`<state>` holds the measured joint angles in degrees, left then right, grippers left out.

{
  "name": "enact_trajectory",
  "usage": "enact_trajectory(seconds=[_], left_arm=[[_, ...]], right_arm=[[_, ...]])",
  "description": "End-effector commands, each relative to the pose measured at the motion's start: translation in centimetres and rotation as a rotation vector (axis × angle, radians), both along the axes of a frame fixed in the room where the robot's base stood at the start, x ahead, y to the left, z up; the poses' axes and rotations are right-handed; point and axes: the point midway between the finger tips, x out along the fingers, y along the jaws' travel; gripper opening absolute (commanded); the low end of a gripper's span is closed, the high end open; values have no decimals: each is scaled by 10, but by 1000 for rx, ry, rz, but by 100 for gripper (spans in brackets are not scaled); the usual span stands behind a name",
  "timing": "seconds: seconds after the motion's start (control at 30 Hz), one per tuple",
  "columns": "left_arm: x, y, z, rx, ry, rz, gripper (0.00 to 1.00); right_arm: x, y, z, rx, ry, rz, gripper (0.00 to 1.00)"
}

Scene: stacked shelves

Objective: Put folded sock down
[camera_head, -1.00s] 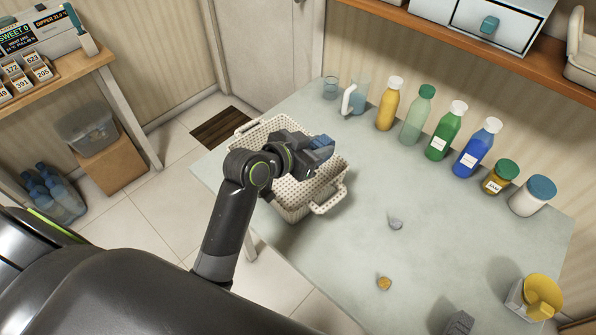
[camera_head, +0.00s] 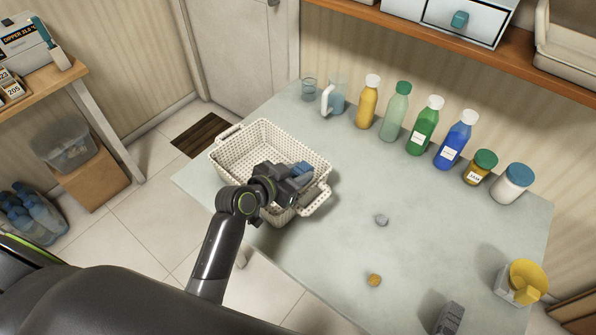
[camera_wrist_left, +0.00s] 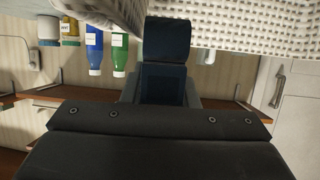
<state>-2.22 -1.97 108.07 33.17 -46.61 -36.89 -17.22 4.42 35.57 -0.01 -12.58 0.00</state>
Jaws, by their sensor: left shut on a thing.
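My left gripper (camera_head: 292,178) is shut on a folded blue sock (camera_head: 302,168). In the head view they overlap the right part of a white perforated basket (camera_head: 228,172). The exact height above the basket is hard to tell. In the left wrist view the dark blue sock (camera_wrist_left: 167,40) sits between the fingers, with the basket's perforated wall (camera_wrist_left: 270,25) beside it. The visible part of the basket looks empty; the arm hides its near right corner.
The basket stands at the left end of a pale table (camera_head: 400,260). Several bottles and jars, including a blue bottle (camera_head: 455,140), line the back. A grey stone (camera_head: 381,220) and an orange one (camera_head: 374,280) lie right of the basket. A shelf (camera_head: 480,52) overhangs the back.

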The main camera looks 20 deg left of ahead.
Motion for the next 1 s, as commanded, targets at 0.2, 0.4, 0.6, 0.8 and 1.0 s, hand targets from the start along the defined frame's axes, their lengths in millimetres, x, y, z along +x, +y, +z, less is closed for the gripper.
enact_trajectory(seconds=[0.2,0.4,0.6,0.8,1.0], left_arm=[[0,0,-8,0,0,0,5],[0,0,-9,0,0,0,29],[0,0,-9,0,0,0,49],[0,0,-9,0,0,0,49],[0,0,4,1,0,0,49]], right_arm=[[-1,0,-7,0,1,0,36],[-1,0,-7,0,2,0,36],[-1,-1,-7,-1,2,0,36],[-1,-2,-7,-2,2,1,36],[-1,-3,4,-3,2,0,36]])
